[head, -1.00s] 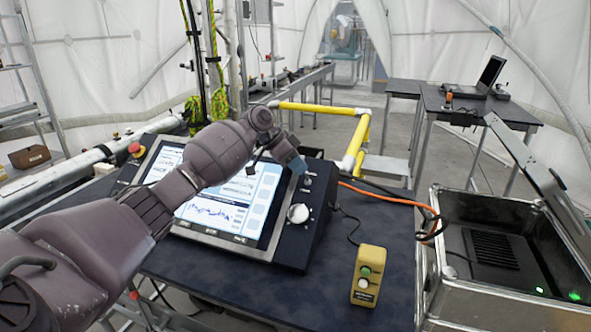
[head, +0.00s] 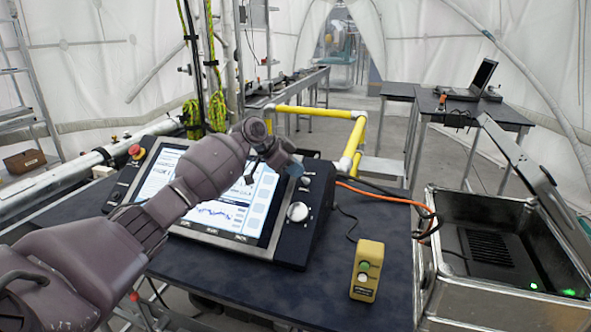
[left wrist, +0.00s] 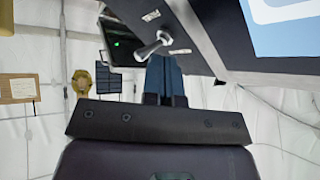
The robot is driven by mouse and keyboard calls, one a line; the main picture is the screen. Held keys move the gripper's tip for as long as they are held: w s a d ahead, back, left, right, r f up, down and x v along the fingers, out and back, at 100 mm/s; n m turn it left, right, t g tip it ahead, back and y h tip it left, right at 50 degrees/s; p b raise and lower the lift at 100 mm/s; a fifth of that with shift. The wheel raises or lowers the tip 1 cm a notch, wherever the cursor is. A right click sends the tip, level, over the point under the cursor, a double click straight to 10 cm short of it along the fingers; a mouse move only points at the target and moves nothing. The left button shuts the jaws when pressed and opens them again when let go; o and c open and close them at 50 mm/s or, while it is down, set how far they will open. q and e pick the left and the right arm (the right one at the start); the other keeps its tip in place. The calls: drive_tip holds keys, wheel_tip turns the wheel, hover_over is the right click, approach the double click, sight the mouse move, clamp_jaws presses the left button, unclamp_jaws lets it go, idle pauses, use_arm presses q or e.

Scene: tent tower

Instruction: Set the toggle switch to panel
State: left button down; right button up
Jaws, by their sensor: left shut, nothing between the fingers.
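The toggle switch is a short metal lever (left wrist: 152,46) on the dark console face in the left wrist view, with a small pale label on either side of it. My left gripper (left wrist: 163,62) is shut and empty, its blue fingertips close beside the lever. I cannot tell whether they touch it. In the head view my left gripper (head: 294,170) is at the right part of the console (head: 290,249), above the round white knob (head: 298,212). The lever's setting and the label wording are too small to read. My right gripper is not in view.
The console screen (head: 215,210) is lit. A yellow button box (head: 367,271) stands on the dark table (head: 330,300) to the right. An open metal case (head: 480,296) is at the far right.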

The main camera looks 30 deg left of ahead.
use_arm(q)
drive_tip(key=shift+w, duration=0.15)
drive_tip(key=shift+w+a+f, duration=0.1)
drive_tip(key=shift+w, duration=0.35)
drive_tip(key=shift+w+b, duration=0.15)
drive_tip(key=shift+b, duration=0.15)
